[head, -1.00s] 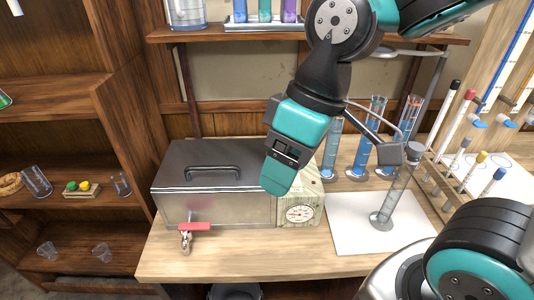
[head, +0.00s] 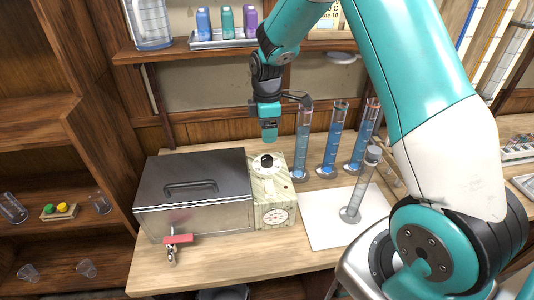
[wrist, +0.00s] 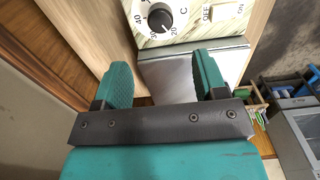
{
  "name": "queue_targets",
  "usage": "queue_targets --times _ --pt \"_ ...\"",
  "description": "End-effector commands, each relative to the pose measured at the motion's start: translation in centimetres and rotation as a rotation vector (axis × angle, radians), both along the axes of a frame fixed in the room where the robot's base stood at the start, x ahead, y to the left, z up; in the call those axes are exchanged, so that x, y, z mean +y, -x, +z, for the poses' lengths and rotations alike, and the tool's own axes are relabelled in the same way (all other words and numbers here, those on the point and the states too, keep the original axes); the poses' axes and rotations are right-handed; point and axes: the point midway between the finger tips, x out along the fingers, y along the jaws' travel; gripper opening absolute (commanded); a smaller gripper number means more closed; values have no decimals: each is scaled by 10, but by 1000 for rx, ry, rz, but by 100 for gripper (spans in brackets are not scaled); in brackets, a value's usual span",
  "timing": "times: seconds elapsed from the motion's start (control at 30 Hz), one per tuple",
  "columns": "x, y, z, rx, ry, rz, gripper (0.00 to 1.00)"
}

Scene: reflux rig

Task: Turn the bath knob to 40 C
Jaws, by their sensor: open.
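The bath knob is black on a white dial on top of the marbled control box; it shows in the head view (head: 267,161) and at the top of the wrist view (wrist: 160,20). The numbers 20 and 30 and a C are readable beside it; I cannot tell its exact setting. The control box (head: 262,196) adjoins the metal bath (head: 195,215). My gripper (head: 269,138) points down above the knob, apart from it. In the wrist view its two teal fingers (wrist: 163,78) are spread, with nothing between them.
An OFF/ON switch (wrist: 222,13) sits beside the knob. Tall blue-filled cylinders (head: 302,145) stand close right of my gripper. Another cylinder (head: 357,195) stands on a white mat (head: 318,232). A red-handled tap (head: 178,239) projects from the bath.

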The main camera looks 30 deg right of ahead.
Motion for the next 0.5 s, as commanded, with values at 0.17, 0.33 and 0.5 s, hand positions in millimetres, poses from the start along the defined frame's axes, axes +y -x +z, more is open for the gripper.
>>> queue_targets --times 0.17,0.33,0.5 --pt "0 1 -40 6 0 0 65" --pt "1 1 -74 4 -1 0 65" --pt "0 0 -97 1 0 -1 65"
